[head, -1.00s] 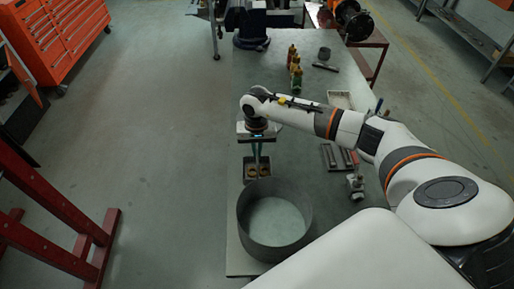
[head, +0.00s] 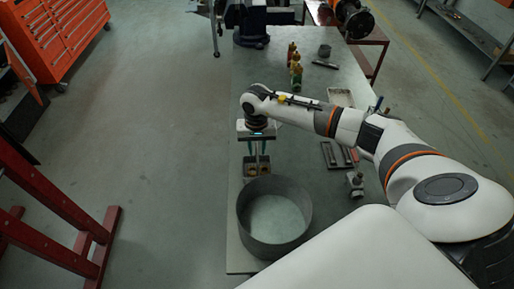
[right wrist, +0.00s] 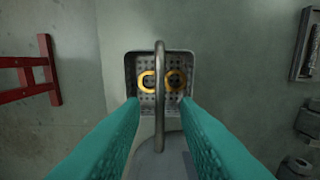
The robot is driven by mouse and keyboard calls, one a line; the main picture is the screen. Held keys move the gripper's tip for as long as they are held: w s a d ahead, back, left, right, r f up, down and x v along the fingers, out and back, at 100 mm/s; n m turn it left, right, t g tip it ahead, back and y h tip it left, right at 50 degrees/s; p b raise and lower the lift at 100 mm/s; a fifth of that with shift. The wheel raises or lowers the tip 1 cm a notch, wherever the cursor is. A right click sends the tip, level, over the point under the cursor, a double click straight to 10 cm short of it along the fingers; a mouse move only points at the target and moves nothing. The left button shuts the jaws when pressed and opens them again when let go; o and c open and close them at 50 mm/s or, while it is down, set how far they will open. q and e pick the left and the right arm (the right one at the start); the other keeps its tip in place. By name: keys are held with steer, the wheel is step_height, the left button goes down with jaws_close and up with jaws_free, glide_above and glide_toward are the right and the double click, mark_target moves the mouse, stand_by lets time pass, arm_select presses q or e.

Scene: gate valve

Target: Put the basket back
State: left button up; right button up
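A small square perforated metal basket (right wrist: 133,72) with an upright handle (right wrist: 160,60) and two gold rings (right wrist: 147,81) in it shows in the right wrist view. In the head view the basket (head: 248,170) is on the workbench (head: 310,115) near its left edge, partly hidden by my gripper. My right gripper (head: 257,155) points down above it. In the right wrist view its two teal fingers (right wrist: 160,103) are spread apart, one on each side of the handle, with gaps between. My left gripper is not in view.
A large grey open cylinder (head: 275,240) stands just in front of the basket. Bottles (head: 295,70), a white tray (head: 340,97) and dark bars (head: 330,155) are farther right and back. A red stand (head: 65,210) is on the floor at the left.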

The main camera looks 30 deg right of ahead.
step_height(320, 180, up, 11)
steer(key=b, duration=0.4)
steer(key=shift+r, duration=0.2)
steer(key=shift+a, duration=0.1)
